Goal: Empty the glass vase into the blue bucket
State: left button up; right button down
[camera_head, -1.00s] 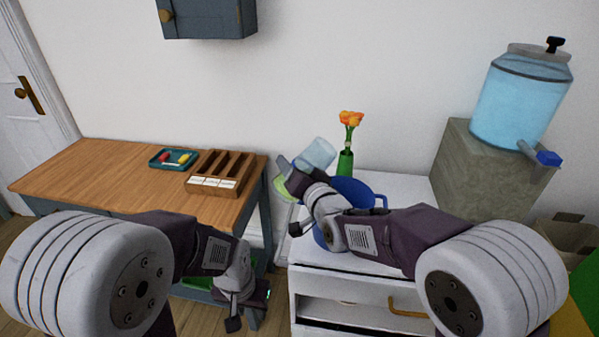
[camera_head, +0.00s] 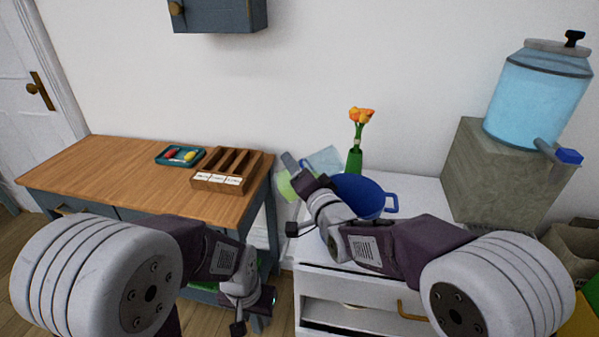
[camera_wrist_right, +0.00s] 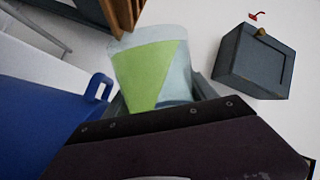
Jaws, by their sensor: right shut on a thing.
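The glass vase (camera_head: 325,159) is pale and see-through, and it is tilted at the left side of the blue bucket (camera_head: 384,199). My right gripper (camera_head: 304,182) is shut on it, and the arm hides part of both vase and bucket. In the right wrist view the vase (camera_wrist_right: 178,72) sits between the jaws, with a slanted green area in it that looks like liquid. The blue bucket (camera_wrist_right: 40,130) is at the left there. Its inside is mostly hidden. My left gripper (camera_head: 254,314) is low in front of the wooden table, open and empty.
The bucket stands on a white cabinet (camera_head: 420,190), by a green vase of orange flowers (camera_head: 355,160). A water dispenser (camera_head: 535,100) on a stone block (camera_head: 495,180) is at right. The wooden table (camera_head: 110,170) at left holds a teal tray (camera_head: 160,158) and a wooden organizer (camera_head: 210,181).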

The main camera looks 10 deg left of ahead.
jog(key=shift+s+a+r+m+y+b, duration=0.15)
jog(key=shift+m+y+b, duration=0.2)
jog(key=shift+m, duration=0.35)
jog(key=shift+s+m+t+b, duration=0.1)
jog(key=shift+m+t+b, duration=0.3)
jog(key=shift+m+b, duration=0.55)
jog(key=shift+s+d+r+m+t+b, duration=0.15)
jog(key=shift+r+m+b, duration=0.1)
jog(key=shift+r+b, duration=0.15)
jog(key=shift+s+d+r+m+t+b, duration=0.1)
jog(key=shift+r+m+t+b, duration=0.05)
jog(key=shift+r+m+b, duration=0.15)
jog(key=shift+d+b, duration=0.1)
jog(key=shift+b, duration=0.25)
jog(key=shift+d+r, duration=0.1)
jog(key=shift+r, duration=0.15)
